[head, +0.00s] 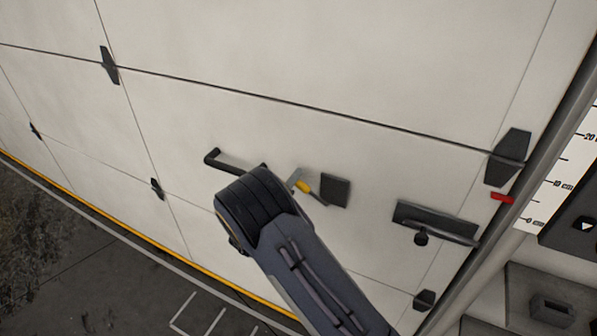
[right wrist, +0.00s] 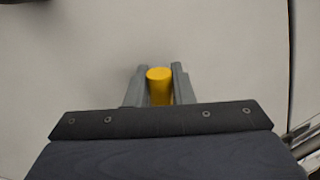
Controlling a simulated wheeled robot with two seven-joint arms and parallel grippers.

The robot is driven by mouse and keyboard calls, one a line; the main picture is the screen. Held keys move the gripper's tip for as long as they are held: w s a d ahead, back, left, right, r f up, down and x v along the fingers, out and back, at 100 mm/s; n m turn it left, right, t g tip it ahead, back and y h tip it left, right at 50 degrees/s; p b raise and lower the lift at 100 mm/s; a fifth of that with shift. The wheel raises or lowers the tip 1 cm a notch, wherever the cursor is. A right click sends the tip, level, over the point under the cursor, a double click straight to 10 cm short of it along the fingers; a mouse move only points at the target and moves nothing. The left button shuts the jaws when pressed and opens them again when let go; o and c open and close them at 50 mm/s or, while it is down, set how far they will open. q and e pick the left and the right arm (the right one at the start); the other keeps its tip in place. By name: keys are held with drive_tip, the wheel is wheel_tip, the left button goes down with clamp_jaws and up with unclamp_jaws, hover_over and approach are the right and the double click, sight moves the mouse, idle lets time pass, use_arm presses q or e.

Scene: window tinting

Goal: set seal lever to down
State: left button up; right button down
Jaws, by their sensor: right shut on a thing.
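The seal lever, with a yellow grip (head: 303,186), is on the pale panelled door, beside a dark square plate (head: 335,190). In the head view a dark bar slants from the yellow grip down to the right, toward the plate's lower edge. My right gripper (head: 296,179) is at the yellow grip, mostly hidden by my own wrist. In the right wrist view the yellow end of the lever (right wrist: 159,84) sits between the two grey fingers of my right gripper (right wrist: 160,80), which is shut on it. My left gripper is in neither view.
A black pull handle (head: 228,162) is left of my wrist. A dark bracket with a round knob (head: 435,222) is to the right. A red marker (head: 501,198) is near a white scale (head: 555,180) at the door's right edge. Black hinges dot the panel seams.

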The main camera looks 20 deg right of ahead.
drive_tip(key=shift+w+a+f+n+t, duration=0.15)
drive_tip(key=shift+f+n, duration=0.25)
drive_tip(key=shift+n, duration=0.1)
drive_tip(key=shift+w+a+f+n+t, duration=0.1)
drive_tip(key=shift+a+f+n+t, duration=0.05)
drive_tip(key=shift+f+n, duration=0.3)
drive_tip(key=c, duration=1.3)
unclamp_jaws()
drive_tip(key=shift+a, duration=0.1)
drive_tip(key=b+v, duration=0.1)
drive_tip(key=v, duration=0.6)
drive_tip(key=shift+s+a+b, duration=0.25)
drive_tip(key=shift+s+b, duration=0.05)
drive_tip(key=shift+b, duration=0.1)
drive_tip(key=shift+d, duration=0.1)
